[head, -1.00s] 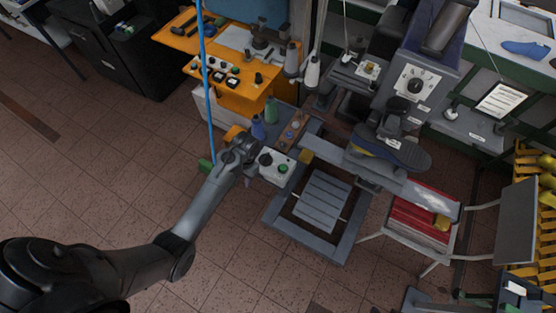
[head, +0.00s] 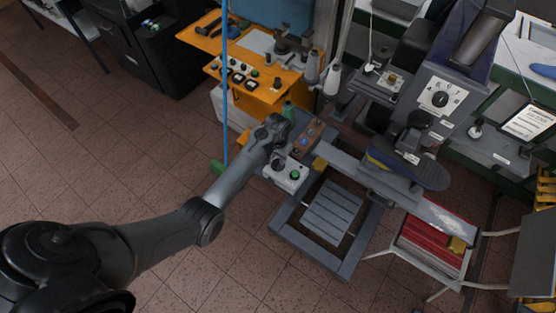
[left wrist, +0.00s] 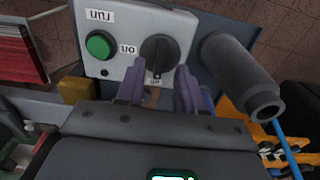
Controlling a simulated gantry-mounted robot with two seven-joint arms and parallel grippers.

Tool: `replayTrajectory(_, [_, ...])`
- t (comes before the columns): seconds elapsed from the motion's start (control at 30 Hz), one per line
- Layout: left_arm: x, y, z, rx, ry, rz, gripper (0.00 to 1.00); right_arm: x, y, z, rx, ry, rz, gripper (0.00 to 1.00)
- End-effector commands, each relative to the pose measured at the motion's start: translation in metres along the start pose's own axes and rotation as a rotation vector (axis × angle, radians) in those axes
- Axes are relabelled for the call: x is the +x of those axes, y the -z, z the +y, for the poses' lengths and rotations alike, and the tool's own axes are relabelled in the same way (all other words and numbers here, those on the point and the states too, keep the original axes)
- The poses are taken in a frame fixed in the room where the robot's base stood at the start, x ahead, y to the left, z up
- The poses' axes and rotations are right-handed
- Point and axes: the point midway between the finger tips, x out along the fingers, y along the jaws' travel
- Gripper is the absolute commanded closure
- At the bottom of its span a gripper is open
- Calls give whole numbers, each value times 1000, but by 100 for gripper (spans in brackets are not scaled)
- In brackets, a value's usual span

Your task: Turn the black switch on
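The black switch (left wrist: 160,54) is a round rotary knob with a raised grip bar, on the face of a light grey control box (left wrist: 205,22). In the head view the left gripper (head: 278,154) is over the box's back left part and partly hides the switch. My right gripper is in neither current view.
A dark grey cylinder (left wrist: 238,75) stands close to the right of the switch in the wrist view. Floor at left is clear.

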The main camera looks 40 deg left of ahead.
Motion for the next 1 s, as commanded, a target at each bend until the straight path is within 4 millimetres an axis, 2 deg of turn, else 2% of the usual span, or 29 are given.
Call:
replayTrajectory(0.2, [22, 0, 0, 0, 1, -1, 63, 2, -1, 1, -5, -4, -1, 66])
replayTrajectory(0.6, [28, 0, 0, 0, 1, 1, 63, 2, -1, 1, -3, -2, 0, 66])
replayTrajectory(0.63, [28, 0, 0, 0, 1, 1, 64, 2, -1, 1, -2, -2, 0, 66])
replayTrajectory(0.87, [28, 0, 0, 0, 1, 1, 100, 2, -1, -1, 3, 2, 0, 66])
replayTrajectory(1.0, [28, 0, 0, 0, 1, 1, 100, 2, 0, -1, 4, 3, 0, 66])
